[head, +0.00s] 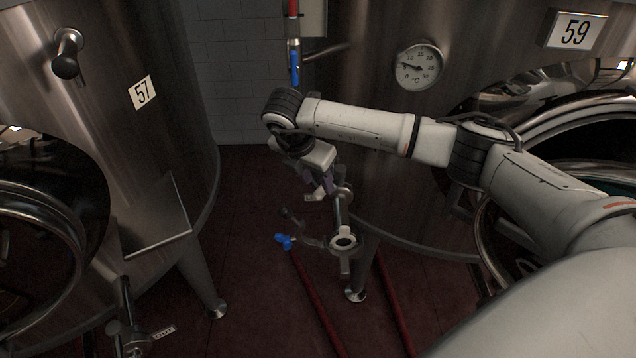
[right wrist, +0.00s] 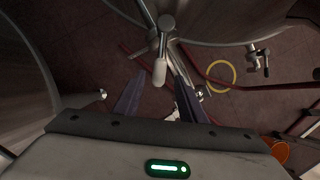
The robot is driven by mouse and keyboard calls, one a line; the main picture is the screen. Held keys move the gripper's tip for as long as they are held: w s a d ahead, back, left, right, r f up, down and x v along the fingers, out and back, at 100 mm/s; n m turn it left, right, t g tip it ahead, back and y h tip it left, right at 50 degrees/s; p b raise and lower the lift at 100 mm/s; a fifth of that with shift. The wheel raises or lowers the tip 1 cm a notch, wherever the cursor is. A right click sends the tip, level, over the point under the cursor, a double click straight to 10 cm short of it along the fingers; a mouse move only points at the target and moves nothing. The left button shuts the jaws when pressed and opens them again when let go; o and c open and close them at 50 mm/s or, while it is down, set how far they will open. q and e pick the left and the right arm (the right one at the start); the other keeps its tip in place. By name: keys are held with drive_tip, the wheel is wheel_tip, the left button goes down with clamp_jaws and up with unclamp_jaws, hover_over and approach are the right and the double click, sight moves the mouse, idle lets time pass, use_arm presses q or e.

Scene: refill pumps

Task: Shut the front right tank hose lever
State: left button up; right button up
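The lever (right wrist: 160,70) with a pale grip hangs from a round metal valve knob in the right wrist view, at the front of the right-hand tank, marked 59 (head: 575,32). My right gripper (head: 322,188) is beside the valve pipe (head: 343,210) under that tank. In the right wrist view its two dark fingers (right wrist: 160,80) are apart, and the lever's grip shows between their tips. I cannot tell whether they touch it. In the head view the gripper hides most of the lever. My left gripper is in neither view.
A tank marked 57 (head: 143,92) stands at the left, with a valve (head: 130,338) low down. Red hoses (head: 318,305) lie on the dark red floor, near a blue-handled fitting (head: 284,241). A yellow ring (right wrist: 221,62) lies on the floor.

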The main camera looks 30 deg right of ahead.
sight(320, 189)
drive_tip(key=shift+x, duration=1.25)
drive_tip(key=shift+w+d+f, duration=0.1)
drive_tip(key=shift+d+f, duration=0.05)
drive_tip(key=shift+f, duration=0.4)
clamp_jaws()
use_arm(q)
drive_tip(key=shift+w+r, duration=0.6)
